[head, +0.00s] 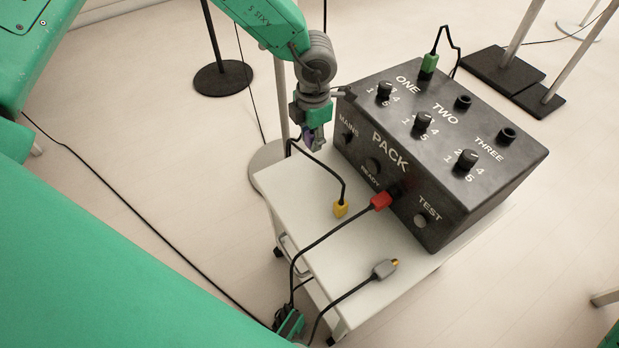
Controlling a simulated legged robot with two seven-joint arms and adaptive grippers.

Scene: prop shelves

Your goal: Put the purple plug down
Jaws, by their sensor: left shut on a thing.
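My left gripper (314,140) reaches down from the top, just left of the black PACK box (440,150). It is shut on the purple plug (308,138), of which only a small part shows between the fingers. The plug is over or near the back left corner of the white trolley top (290,190). I cannot tell whether it touches the surface.
A yellow plug (340,209) and a grey plug (384,268) lie on the trolley. A red plug (381,201) is at the box's front. A green plug (428,66) stands in socket ONE. Black cables cross the trolley's left side. Bare trolley top shows between the plugs.

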